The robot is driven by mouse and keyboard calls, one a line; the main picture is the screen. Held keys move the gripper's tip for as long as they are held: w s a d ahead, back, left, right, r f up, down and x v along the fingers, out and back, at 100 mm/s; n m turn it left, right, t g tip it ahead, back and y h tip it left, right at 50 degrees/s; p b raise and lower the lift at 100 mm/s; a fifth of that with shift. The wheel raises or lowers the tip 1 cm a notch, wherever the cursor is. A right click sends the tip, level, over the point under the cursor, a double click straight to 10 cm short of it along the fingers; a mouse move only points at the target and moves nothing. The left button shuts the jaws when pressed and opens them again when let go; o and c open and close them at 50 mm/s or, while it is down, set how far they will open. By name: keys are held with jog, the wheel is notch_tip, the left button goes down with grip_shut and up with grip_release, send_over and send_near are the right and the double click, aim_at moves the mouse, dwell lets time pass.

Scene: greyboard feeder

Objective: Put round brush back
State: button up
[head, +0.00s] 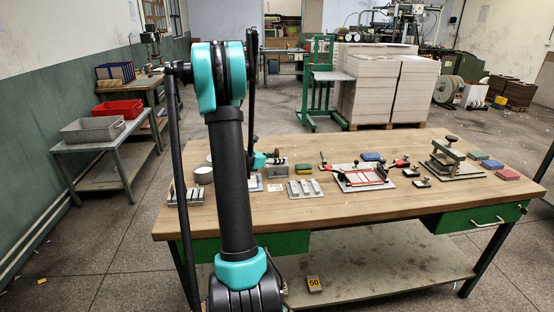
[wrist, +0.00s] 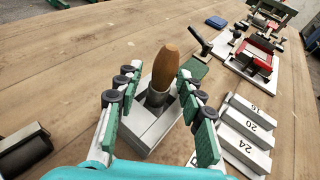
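The round brush, with its brown wooden handle (wrist: 166,67) pointing up, stands in a grey block holder (wrist: 140,130) in the wrist view. Its lower end is hidden inside the block. My gripper (wrist: 160,84) is open, with its green fingers on either side of the brush near the base of the handle. A gap shows between the left finger and the handle; whether the right finger touches cannot be told. In the head view my gripper (head: 262,159) is beside the holder (head: 277,171), partly hidden by my arm.
Grey numbered blocks (wrist: 244,126) lie right of the holder. A red-framed fixture (head: 358,177) and a press (head: 452,160) stand farther right. The wooden tabletop (head: 400,205) is clear in front.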

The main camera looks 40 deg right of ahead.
jog(key=shift+r, duration=0.1)
jog(key=shift+a+r, duration=0.1)
jog(key=shift+a, duration=0.2)
jog(key=v, duration=1.1)
jog(key=shift+a, duration=0.2)
dwell(0.8)
